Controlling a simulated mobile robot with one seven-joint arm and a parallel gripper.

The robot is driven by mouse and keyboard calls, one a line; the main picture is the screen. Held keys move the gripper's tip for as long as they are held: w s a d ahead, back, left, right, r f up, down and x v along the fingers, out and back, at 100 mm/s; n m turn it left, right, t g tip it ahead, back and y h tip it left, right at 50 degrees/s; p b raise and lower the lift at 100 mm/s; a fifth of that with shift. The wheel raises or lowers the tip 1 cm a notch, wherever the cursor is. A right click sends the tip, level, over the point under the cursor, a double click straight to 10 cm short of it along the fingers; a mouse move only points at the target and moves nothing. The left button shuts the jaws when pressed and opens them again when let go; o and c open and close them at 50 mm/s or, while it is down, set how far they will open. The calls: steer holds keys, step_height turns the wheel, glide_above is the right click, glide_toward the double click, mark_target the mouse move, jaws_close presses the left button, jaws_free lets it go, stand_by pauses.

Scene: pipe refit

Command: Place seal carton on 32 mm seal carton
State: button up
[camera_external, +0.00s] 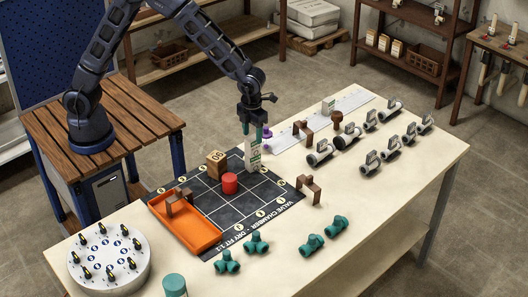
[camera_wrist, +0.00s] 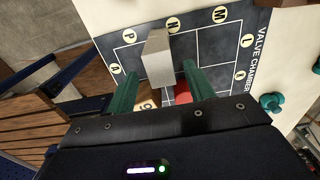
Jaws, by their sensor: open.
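My gripper (camera_external: 254,134) is directly above or at the top of the column, pointing down. In the wrist view the two green fingers of my gripper (camera_wrist: 161,90) are apart, with no carton clamped between them.
A wooden block (camera_external: 216,164) and a red cylinder (camera_external: 230,183) stand close by on the mat. An orange tray (camera_external: 188,232) lies at its left. Brown brackets (camera_external: 310,188), teal pipe fittings (camera_external: 256,244) and grey valves (camera_external: 320,153) stand around. The table's front right is clear.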

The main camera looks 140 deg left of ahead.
mark_target(252, 138)
steer(key=shift+r, duration=3.1)
steer(key=s+d+r+n+t+y, duration=0.1)
steer(key=s+d+r+n, duration=0.35)
steer(key=d+r, duration=0.65)
steer(key=s+d+r+n+t, duration=0.1)
steer(key=s+d+r+n, duration=0.5)
steer(key=d, duration=0.8)
steer(key=s+d+r+n+t, duration=0.1)
steer(key=s+d+n, duration=0.2)
steer(key=s+d, duration=0.4)
steer(key=s+d+r+n+t+h, duration=0.1)
steer(key=s+d+n, duration=0.3)
steer(key=s+d, duration=0.4)
steer(key=s, duration=0.4)
steer(key=shift+s+t, duration=0.3)
